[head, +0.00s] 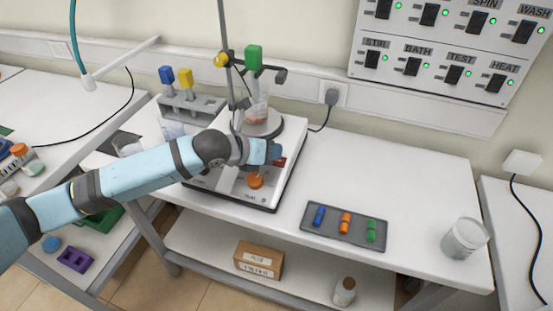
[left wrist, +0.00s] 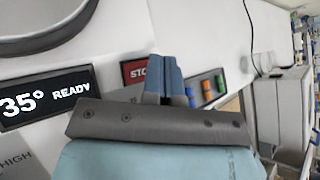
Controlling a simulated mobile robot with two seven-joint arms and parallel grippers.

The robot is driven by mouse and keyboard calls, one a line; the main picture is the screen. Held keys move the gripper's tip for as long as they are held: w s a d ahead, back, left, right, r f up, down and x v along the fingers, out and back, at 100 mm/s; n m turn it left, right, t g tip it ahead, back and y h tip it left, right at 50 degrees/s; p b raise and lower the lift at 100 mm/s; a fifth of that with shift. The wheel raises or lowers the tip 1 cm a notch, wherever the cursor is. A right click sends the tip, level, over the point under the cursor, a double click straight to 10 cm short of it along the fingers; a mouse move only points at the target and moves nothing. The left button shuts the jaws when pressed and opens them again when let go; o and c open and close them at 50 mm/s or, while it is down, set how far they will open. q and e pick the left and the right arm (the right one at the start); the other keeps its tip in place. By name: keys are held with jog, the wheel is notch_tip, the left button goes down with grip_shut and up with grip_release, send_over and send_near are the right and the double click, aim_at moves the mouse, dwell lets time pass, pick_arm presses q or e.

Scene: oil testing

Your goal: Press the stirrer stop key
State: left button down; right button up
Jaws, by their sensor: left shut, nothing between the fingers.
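The stirrer (head: 294,140) is a white hotplate unit in the middle of the bench, with a round plate and an orange knob (head: 256,181). Its red stop key (head: 281,162) shows just beside my left gripper (head: 274,151) in the head view. The display (left wrist: 45,97) reads 35° READY. My right gripper is not in view.
A beaker (head: 257,108) sits on the plate, beside a stand rod (head: 223,30) with clamps. A grey tray (head: 343,232) with coloured pieces lies to the right, near a glass jar (head: 464,239). A switch panel (head: 440,65) is on the wall. The right bench top is mostly clear.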

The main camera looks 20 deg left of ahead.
pick_arm(q)
jog(key=shift+f, duration=0.1)
dwell(0.6)
jog(key=shift+w+f, duration=0.2)
jog(key=shift+f, duration=0.1)
jog(key=shift+w+f, duration=0.1)
jog(key=shift+f, duration=0.3)
dwell(0.8)
jog(key=shift+r, duration=0.1)
jog(key=shift+s+r+p, duration=0.3)
jog(key=shift+r+p, duration=0.4)
jog(key=shift+p, duration=0.25)
jog(key=r+p, duration=0.1)
jog(key=s+r+p, duration=0.1)
jog(key=r+p, duration=0.2)
jog(key=shift+s+r+p, duration=0.35)
jog(key=shift+p, duration=0.05)
